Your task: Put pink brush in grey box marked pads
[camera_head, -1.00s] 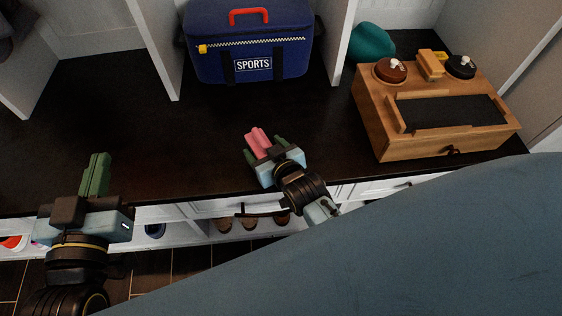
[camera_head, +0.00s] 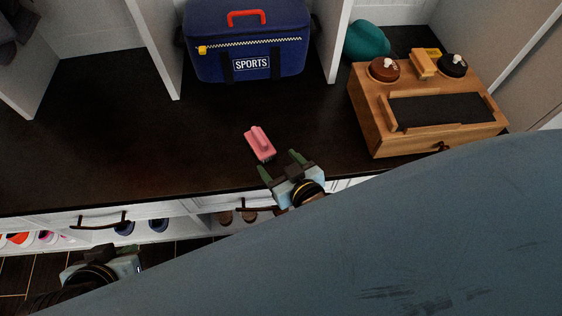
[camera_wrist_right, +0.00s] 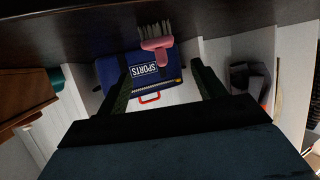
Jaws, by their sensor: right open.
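The pink brush (camera_head: 260,142) lies on the dark bench top, left of the wooden box, with its handle up and its bristles down. It also shows in the right wrist view (camera_wrist_right: 156,43), where it appears upside down with pale bristles. My right gripper (camera_head: 279,164) is open and empty, just in front and to the right of the brush, apart from it. Its two green fingers also show in the right wrist view (camera_wrist_right: 163,80). I see no grey box marked pads.
A blue bag marked SPORTS (camera_head: 248,42) stands at the back between white dividers. A wooden box (camera_head: 425,110) with brown and black round lids stands at the right, a teal object (camera_head: 368,42) behind it. Shoes sit on a low shelf below. The bench's left part is clear.

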